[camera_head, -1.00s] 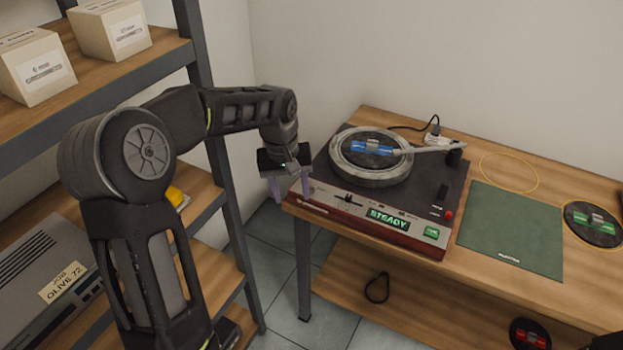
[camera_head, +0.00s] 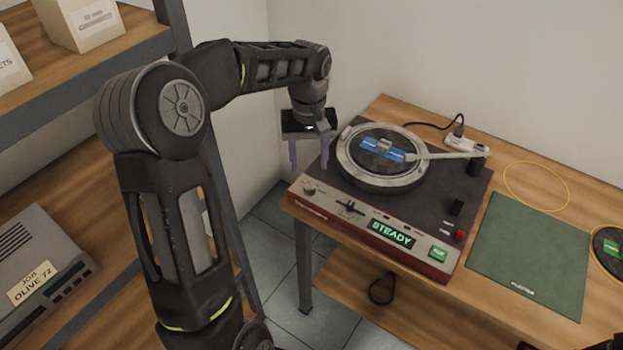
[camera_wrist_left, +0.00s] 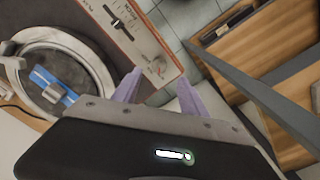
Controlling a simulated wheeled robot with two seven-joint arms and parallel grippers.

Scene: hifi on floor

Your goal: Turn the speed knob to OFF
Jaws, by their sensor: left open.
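The turntable (camera_head: 440,190) stands on the wooden bench, with a small round knob (camera_head: 309,188) at the left end of its front panel. The same knob (camera_wrist_left: 158,66) shows faintly in the left wrist view, just beyond the fingertips; its marking cannot be read. My left gripper (camera_head: 309,168) is open and empty, with its lilac fingers pointing down above the turntable's left edge. In the left wrist view its fingertips (camera_wrist_left: 157,76) are spread to either side of the knob's line. They appear apart from the knob.
A slider (camera_head: 349,208), a lit STEADY display (camera_head: 390,235) and a green button (camera_head: 439,253) sit along the panel. The platter (camera_head: 380,157) carries a blue-labelled disc beside the tonearm. A green mat (camera_head: 530,255) lies right. Shelving stands left.

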